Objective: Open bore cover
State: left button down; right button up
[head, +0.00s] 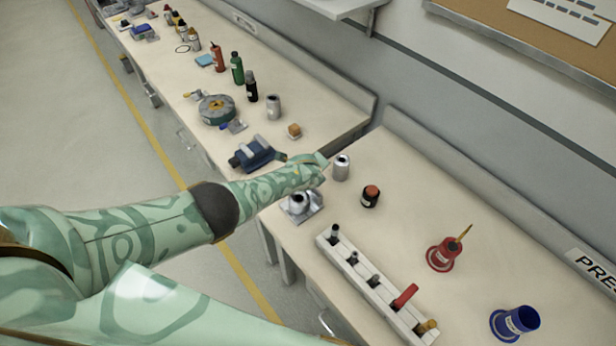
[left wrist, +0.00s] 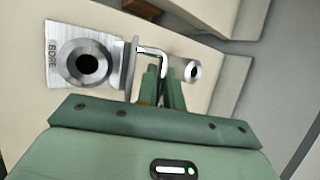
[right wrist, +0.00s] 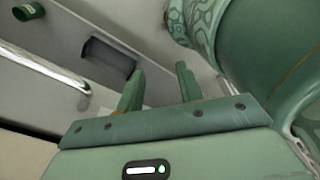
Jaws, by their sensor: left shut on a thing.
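The bore fixture (head: 301,208) is a metal plate with a round steel collar near the bench's front edge. In the left wrist view its plate (left wrist: 58,78) reads BORE, and the collar's dark hole (left wrist: 86,65) is uncovered. A grey flap, the cover (left wrist: 129,68), stands nearly edge-on beside the collar, with a bent metal handle (left wrist: 152,50) reaching to my fingers. My left gripper (left wrist: 162,82) is shut on this handle, just beyond the collar; my forearm partly hides that area in the head view. My right gripper (right wrist: 158,85) is open and empty, away from the fixture.
A silver cylinder (head: 342,168) and a dark, orange-topped piece (head: 370,197) stand close by. A white rack (head: 348,265) holds several tools. Red (head: 441,257) and blue (head: 514,323) holders stand at right. A blue vise (head: 256,154) sits on the bench beyond.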

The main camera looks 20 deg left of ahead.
pick_arm(q)
jog(key=shift+g+y, duration=0.3)
jog(key=shift+g, duration=0.3)
jog(key=w+d+b, duration=0.1)
jog(key=b, duration=0.2)
jog(key=w+d+f+b, duration=0.1)
jog(key=w+b, duration=0.1)
jog(key=b, duration=0.1)
jog(key=shift+d, duration=0.2)
jog(key=shift+w, duration=0.1)
